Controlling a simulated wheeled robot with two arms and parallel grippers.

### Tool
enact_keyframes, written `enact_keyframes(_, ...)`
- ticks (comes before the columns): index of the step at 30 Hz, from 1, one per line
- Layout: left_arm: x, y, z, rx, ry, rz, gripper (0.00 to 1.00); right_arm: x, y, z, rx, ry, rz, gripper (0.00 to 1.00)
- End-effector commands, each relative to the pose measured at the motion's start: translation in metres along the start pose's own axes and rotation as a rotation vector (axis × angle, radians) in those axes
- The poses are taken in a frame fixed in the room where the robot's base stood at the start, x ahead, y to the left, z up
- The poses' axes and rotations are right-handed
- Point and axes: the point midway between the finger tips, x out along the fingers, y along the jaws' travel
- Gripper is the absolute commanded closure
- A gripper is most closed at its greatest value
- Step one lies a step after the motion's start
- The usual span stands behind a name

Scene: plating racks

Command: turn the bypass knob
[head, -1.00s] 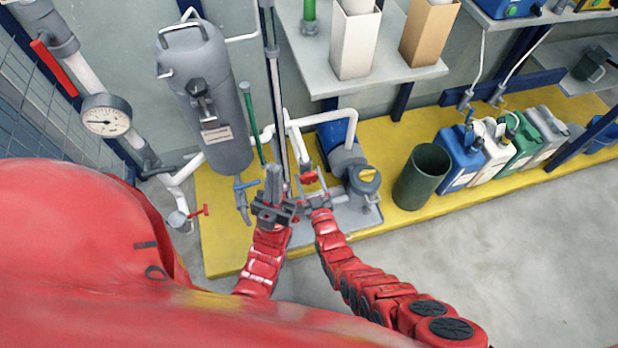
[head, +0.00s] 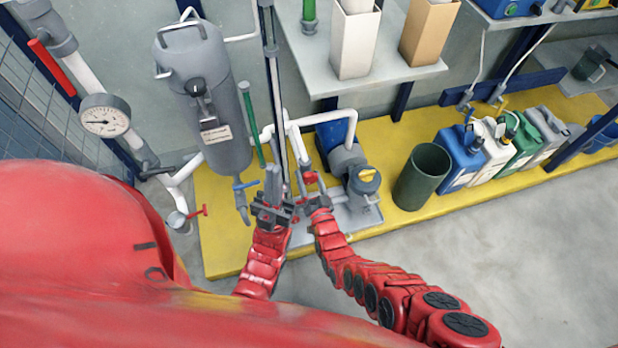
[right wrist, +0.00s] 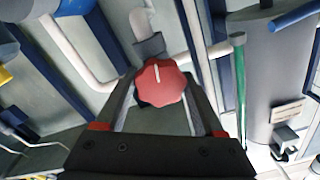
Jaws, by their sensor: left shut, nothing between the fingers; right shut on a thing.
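The red knob (right wrist: 161,84) is lobed, with a white line on its face that points almost straight up in the right wrist view. In the head view it is a small red spot (head: 309,177) on the pipework. My right gripper (head: 314,188) is at the knob, and in the right wrist view its two fingers (right wrist: 158,90) close on the knob's sides. My left gripper (head: 273,187) is shut and empty, just left of the right one, in front of the pipes. In the head view my right gripper partly hides the knob's surroundings.
A grey tank (head: 208,100) and a pressure gauge (head: 105,116) stand to the left. A pump with a yellow cap (head: 369,174) is close on the right. A green bin (head: 421,176) and several canisters stand further right. The grey floor in front is open.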

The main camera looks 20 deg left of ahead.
Motion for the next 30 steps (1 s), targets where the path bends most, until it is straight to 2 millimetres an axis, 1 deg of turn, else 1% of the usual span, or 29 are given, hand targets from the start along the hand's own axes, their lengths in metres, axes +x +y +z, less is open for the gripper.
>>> enact_keyframes(16,-0.0002,0.0,0.0,0.0,0.0,0.0,1.0,-0.0005,0.0006,0.0011,0.022,-0.003,0.001,0.85)
enact_keyframes(17,-0.0003,0.0,0.0001,0.0,0.0,0.0,1.0,-0.0005,0.0006,0.001,0.022,-0.003,0.001,0.24)
enact_keyframes(18,-0.0002,0.0,0.0,0.0,0.0,0.0,1.0,-0.0005,0.0005,0.001,0.022,-0.003,0.001,0.17)
enact_keyframes(21,-0.0002,0.0,0.0001,0.0,0.0,0.0,1.0,-0.0003,0.0004,0.0007,0.022,-0.002,0.001,0.0)
enact_keyframes(27,0.0,0.0,0.0,0.0,0.0,0.0,1.0,-0.0002,0.0002,0.0004,0.022,-0.002,0.0,0.0)
enact_keyframes(30,0.0032,-0.0001,-0.0005,0.0,0.0,0.0,1.0,-0.0036,-0.0002,-0.0003,0.022,-0.003,0.001,0.0)
